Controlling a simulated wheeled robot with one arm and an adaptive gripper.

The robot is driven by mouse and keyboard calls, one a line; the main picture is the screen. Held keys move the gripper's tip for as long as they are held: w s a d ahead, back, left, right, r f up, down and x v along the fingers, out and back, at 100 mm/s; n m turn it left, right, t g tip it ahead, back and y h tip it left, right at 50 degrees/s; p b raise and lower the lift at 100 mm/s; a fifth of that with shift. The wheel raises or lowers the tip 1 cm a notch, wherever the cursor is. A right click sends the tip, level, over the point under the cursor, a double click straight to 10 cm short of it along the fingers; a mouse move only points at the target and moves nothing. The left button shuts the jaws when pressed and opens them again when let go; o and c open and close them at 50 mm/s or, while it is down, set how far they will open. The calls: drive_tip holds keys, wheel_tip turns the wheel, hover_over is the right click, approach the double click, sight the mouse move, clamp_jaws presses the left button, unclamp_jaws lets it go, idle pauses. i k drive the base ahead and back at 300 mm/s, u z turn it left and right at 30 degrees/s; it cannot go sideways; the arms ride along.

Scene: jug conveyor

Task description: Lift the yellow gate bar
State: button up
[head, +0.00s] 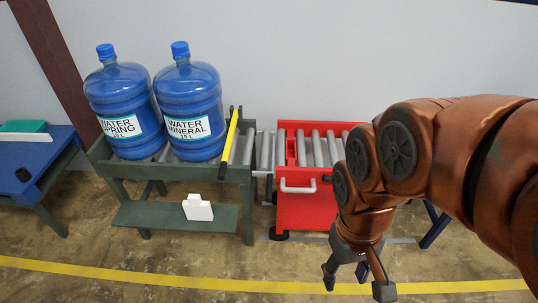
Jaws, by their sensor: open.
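The yellow gate bar (230,135) lies across the right end of the green roller conveyor (120,172), with black parts at its ends. Two blue water jugs stand upright on the rollers to its left: a spring water jug (122,100) and a mineral water jug (190,98), the latter close beside the bar. My gripper (358,283) hangs fingers down at the lower right, open and empty. It is well to the right of the bar and apart from it, in front of the red cart.
A red cart (310,208) with rollers on top and a white handle stands right of the conveyor. A white object (198,208) sits on the conveyor's lower shelf. A blue table (38,165) stands at left. The floor in front, with a yellow line (150,278), is clear.

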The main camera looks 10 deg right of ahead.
sight(225, 157)
drive_tip(key=u, duration=0.35)
drive_tip(key=k, duration=0.45)
drive_tip(key=u, duration=1.1)
drive_tip(key=i, duration=0.85)
drive_tip(key=z, duration=0.05)
